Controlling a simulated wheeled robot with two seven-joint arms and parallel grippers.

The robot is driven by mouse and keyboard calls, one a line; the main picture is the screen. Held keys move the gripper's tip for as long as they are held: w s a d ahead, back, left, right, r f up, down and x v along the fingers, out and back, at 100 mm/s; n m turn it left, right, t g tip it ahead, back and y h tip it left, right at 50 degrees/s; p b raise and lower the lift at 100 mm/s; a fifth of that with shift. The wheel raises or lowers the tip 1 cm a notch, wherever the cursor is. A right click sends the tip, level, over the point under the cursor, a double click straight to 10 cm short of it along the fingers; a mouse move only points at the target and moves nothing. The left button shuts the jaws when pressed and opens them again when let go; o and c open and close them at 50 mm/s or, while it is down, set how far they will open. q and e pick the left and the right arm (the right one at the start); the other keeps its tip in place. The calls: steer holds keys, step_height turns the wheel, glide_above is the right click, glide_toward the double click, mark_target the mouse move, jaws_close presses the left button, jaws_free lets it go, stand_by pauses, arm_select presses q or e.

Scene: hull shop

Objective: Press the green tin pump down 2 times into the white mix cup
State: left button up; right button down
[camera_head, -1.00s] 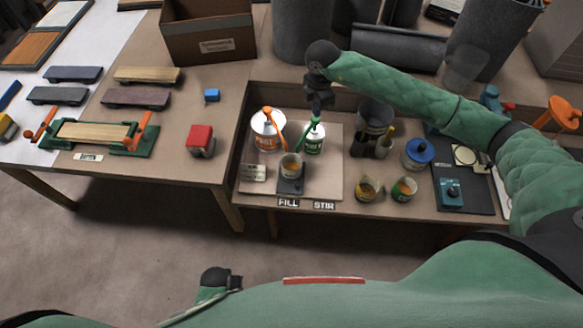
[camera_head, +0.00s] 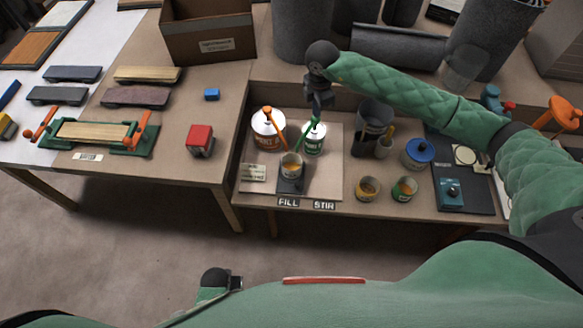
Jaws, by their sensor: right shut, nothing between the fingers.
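The green tin (camera_head: 314,146) stands on a board at the back, with its green pump (camera_head: 308,132) on top. The pump's spout slants down to the left toward the mix cup. The white mix cup (camera_head: 291,167) sits in front on a small dark pad (camera_head: 290,186), and amber-brown contents show in it. My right gripper (camera_head: 317,114) points down, shut and empty, right over the pump's head and partly hiding it. Whether it touches the head is hard to tell. My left gripper (camera_head: 236,283) is low in the picture, away from the table, and its fingers are unclear.
An orange-labelled tin (camera_head: 267,135) with an orange pump stands just left of the green tin. To the right are a dark container (camera_head: 374,122), a blue-lidded tin (camera_head: 418,153) and two small cups (camera_head: 368,188). FILL and STIR labels mark the front edge.

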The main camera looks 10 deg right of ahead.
steer(key=shift+f+b, duration=0.35)
steer(key=shift+f, duration=0.3)
steer(key=shift+f, duration=0.35)
steer(key=shift+f+b, duration=0.35)
steer(key=shift+b, duration=0.1)
steer(key=shift+r, duration=0.1)
steer(key=shift+r+p, duration=0.7)
steer(key=shift+r, duration=0.65)
steer(key=shift+f, duration=0.15)
